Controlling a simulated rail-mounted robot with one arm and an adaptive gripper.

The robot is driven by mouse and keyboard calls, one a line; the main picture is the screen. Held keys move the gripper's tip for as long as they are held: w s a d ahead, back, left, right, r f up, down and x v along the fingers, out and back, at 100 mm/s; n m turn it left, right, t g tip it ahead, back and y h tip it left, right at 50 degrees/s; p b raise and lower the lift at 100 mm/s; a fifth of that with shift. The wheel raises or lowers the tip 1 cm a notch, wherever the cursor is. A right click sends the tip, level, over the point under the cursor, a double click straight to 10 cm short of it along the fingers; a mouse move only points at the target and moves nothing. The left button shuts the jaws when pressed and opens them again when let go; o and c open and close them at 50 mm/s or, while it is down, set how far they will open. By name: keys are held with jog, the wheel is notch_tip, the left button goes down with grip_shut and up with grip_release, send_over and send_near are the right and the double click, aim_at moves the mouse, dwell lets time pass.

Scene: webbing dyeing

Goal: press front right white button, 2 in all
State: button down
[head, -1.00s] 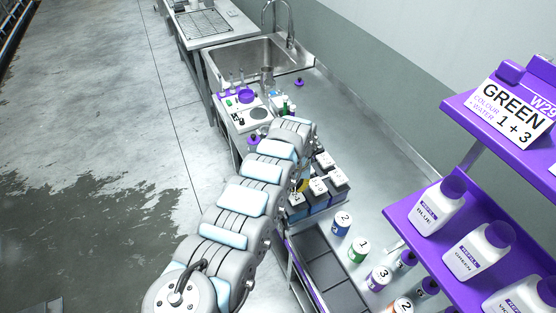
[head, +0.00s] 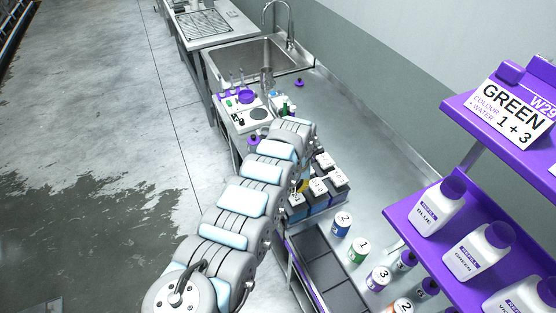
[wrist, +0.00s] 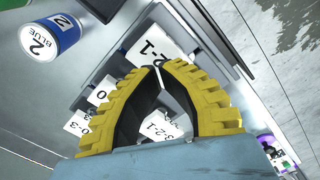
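Several white buttons with number labels top dark-and-blue units on the bench. In the head view one button (head: 318,186) is at the near side, with another (head: 325,160) behind it. In the wrist view a button marked 2-1 (wrist: 153,45) lies beyond the fingertips. One marked 3-2-1 (wrist: 158,127) shows between the fingers, and one ending in 0-3 (wrist: 80,123) is to their left, partly hidden. My gripper (wrist: 158,67) has yellow ribbed fingers whose tips meet, with nothing held. It hangs above the buttons; contact cannot be told. My arm hides much of it in the head view.
A blue-labelled can (wrist: 48,36) marked 2 stands beside the units; more numbered cans (head: 358,250) stand to the right. A dark tray (head: 325,270) lies in front. A purple shelf (head: 405,215) with bottles is at the right. The sink (head: 255,60) is behind.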

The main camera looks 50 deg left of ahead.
aim_at(295, 195)
jog(key=shift+f+b, duration=1.05)
jog(key=shift+f, duration=1.35)
jog(key=shift+r, duration=0.15)
jog(key=shift+r+p, duration=1.15)
jog(key=shift+p, duration=0.25)
jog(key=shift+f, duration=0.2)
